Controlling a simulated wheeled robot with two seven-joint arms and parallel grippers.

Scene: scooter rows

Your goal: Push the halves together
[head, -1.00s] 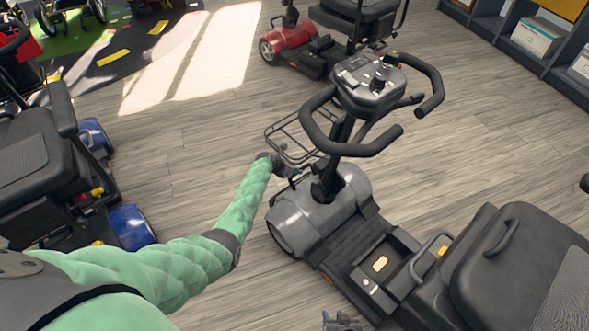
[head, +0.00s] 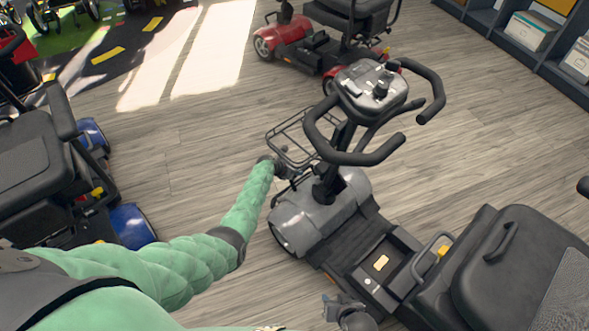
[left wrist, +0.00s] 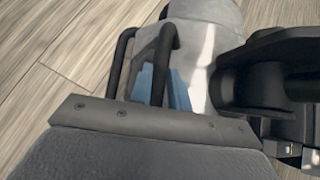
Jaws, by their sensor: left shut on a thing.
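The grey scooter's front half has a grey nose (head: 316,217), a black tiller with looped handlebars (head: 372,88) and a wire basket. Its rear half (head: 521,262) carries a black seat at the lower right. A flat deck with a grey loop handle (head: 432,256) lies between nose and seat; I cannot tell whether a gap shows there. My left gripper (head: 283,167) is shut at the front of the nose, just below the basket. The left wrist view shows the grey nose (left wrist: 205,75) close ahead. My right gripper (head: 341,307) is beside the deck at the bottom edge; its fingers are unclear.
A blue scooter (head: 130,227) stands at the left, with open wooden floor between it and the grey one. A red scooter (head: 287,39) stands behind. Grey shelves with boxes (head: 530,31) line the upper right.

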